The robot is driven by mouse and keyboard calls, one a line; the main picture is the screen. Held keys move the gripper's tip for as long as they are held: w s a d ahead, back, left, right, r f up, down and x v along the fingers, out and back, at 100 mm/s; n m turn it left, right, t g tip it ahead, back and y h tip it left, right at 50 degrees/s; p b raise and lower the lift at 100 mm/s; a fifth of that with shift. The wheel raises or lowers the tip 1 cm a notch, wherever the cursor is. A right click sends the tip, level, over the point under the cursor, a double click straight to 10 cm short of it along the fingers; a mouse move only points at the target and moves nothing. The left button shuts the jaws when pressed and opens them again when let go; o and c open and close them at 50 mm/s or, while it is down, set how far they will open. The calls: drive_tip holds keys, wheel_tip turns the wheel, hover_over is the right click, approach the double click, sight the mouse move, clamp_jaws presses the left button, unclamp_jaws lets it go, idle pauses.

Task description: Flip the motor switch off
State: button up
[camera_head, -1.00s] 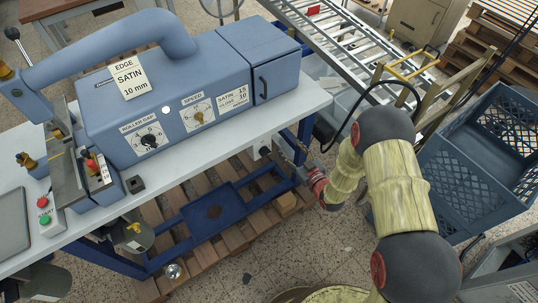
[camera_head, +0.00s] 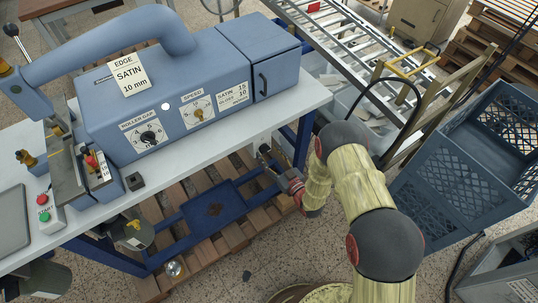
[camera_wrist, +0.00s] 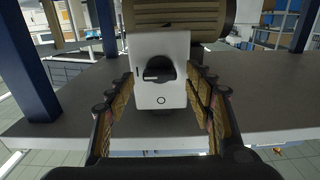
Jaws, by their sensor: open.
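The motor switch (camera_wrist: 149,97) is a white plate with a dark round recess and a black knob (camera_wrist: 160,70) carrying a pale, roughly level bar. A line mark sits at its upper left and a circle mark below. It faces the wrist camera, in front of a beige ribbed motor (camera_wrist: 178,12). My gripper (camera_wrist: 162,88) is open, with one finger on each side of the switch plate; I cannot tell whether either touches it. In the head view, my gripper (camera_head: 267,154) reaches under the front edge of the worktable, and the switch is not clear there.
The table's blue legs (camera_head: 302,135) stand close to my gripper. A blue shelf (camera_head: 214,208) over a wooden pallet lies below. A blue crate (camera_head: 440,190) stands right of my arm.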

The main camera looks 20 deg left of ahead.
drive_tip(key=shift+w+a, duration=0.1)
drive_tip(key=shift+a, duration=0.05)
drive_tip(key=shift+c, duration=0.8)
drive_tip(key=c, duration=1)
